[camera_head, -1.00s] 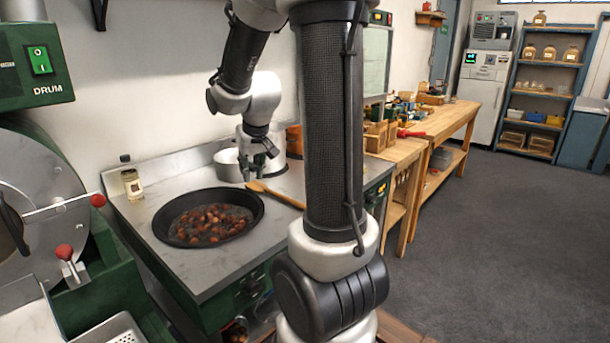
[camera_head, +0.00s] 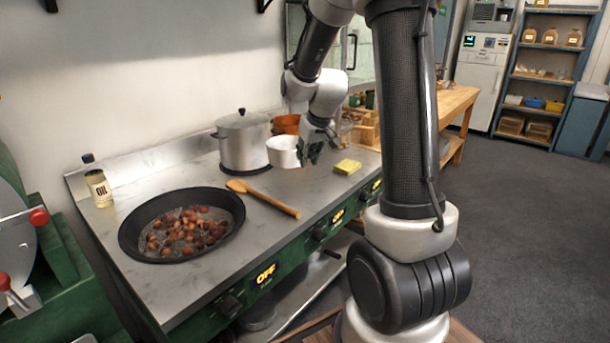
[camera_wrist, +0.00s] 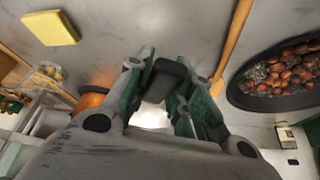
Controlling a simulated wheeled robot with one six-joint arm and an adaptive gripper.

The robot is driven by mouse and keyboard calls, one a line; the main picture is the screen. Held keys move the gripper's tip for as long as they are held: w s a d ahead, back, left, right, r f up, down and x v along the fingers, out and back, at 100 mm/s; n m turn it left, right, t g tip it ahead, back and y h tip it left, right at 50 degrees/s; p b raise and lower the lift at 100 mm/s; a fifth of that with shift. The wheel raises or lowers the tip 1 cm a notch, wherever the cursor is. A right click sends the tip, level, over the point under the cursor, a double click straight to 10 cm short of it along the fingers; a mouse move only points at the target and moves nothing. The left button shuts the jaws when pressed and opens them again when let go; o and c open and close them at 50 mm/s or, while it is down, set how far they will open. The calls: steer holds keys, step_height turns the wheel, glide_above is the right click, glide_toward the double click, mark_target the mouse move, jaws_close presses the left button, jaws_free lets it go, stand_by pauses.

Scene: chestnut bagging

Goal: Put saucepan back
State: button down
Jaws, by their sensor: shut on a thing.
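The small white-silver saucepan (camera_head: 283,152) is just right of the lidded stockpot and in front of an orange pot. My gripper (camera_head: 313,152) is at its right side, shut on its handle. In the wrist view the dark handle (camera_wrist: 172,70) sits between the fingers of my gripper (camera_wrist: 160,75), and a bright part of the saucepan (camera_wrist: 150,117) shows behind them. The rest of the saucepan is hidden there by the gripper. I cannot tell whether its base touches the steel worktop (camera_head: 200,290).
A lidded stockpot (camera_head: 243,142) and orange pot (camera_head: 287,124) stand close by. A wooden spoon (camera_head: 265,199), yellow sponge (camera_head: 347,167), black pan (camera_head: 130,238) of chestnuts and oil bottle (camera_head: 98,188) are on the worktop. The worktop's middle is mostly clear.

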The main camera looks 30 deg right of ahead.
mark_target(313, 155)
steer(key=shift+a+f, duration=0.1)
steer(key=shift+f, duration=3.1)
steer(key=c, duration=1.3)
jaws_free()
steer(key=shift+o, duration=0.2)
steer(key=v, duration=1.2)
steer(key=shift+w+a, duration=0.1)
steer(key=s+a+r, duration=0.2)
steer(key=s, duration=0.6)
steer(key=s+a+r, duration=0.2)
steer(key=s, duration=0.6)
steer(key=s+a+r+g, duration=0.1)
steer(key=s+a+r, duration=0.1)
steer(key=s, duration=0.6)
steer(key=shift+s+a+r, duration=0.2)
steer(key=shift+a+r, duration=0.1)
steer(key=shift+r, duration=0.25)
